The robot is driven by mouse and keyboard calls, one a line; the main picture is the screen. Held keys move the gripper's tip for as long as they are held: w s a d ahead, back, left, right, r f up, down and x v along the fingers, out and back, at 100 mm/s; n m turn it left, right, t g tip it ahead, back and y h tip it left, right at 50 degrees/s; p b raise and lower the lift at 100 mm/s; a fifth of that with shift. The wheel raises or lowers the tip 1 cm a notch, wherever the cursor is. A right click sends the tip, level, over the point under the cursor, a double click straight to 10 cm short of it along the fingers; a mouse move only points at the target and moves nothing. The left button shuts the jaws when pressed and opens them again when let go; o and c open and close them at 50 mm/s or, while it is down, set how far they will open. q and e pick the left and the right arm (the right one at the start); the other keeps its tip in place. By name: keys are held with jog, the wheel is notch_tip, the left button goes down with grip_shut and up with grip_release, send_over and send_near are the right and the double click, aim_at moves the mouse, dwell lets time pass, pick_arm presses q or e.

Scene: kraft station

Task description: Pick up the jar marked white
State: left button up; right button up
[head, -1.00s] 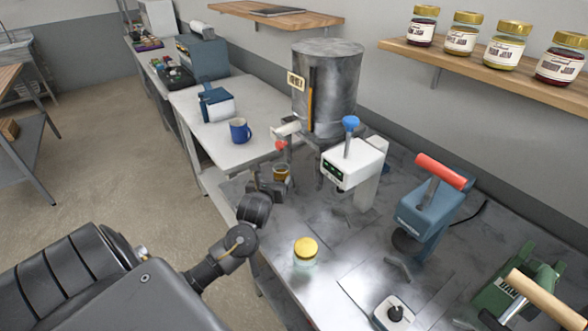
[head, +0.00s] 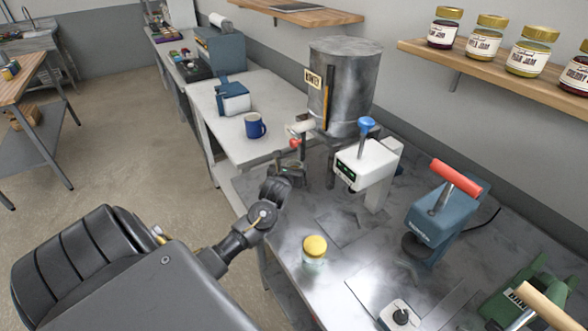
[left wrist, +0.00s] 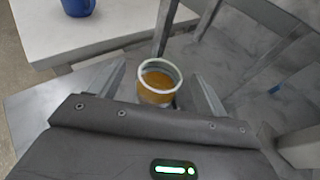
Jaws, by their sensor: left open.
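An open glass jar (left wrist: 157,88) with amber contents stands between the two spread fingers of my left gripper (left wrist: 160,72) in the left wrist view. In the head view, my left gripper (head: 290,172) is at the far left part of the metal bench and hides most of this jar. Another jar with a yellow lid (head: 314,249) stands nearer on the bench, apart from the gripper. I can read no "white" mark on either jar. My right gripper is not in view.
A steel tank (head: 343,88) with a red-handled tap stands behind the gripper. A white device with a blue knob (head: 362,163) and a blue press (head: 441,213) stand to the right. A blue mug (head: 255,126) is on the white table. Labelled jars line the wall shelf (head: 490,73).

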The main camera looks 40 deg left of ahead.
aim_at(296, 161)
pick_arm(q)
jog(key=p+x, duration=0.1)
jog(key=x, duration=0.4)
jog(key=shift+d, duration=0.2)
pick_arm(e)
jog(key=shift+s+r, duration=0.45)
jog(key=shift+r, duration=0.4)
pick_arm(q)
jog(key=c, duration=1.2)
jog(key=shift+c, duration=1)
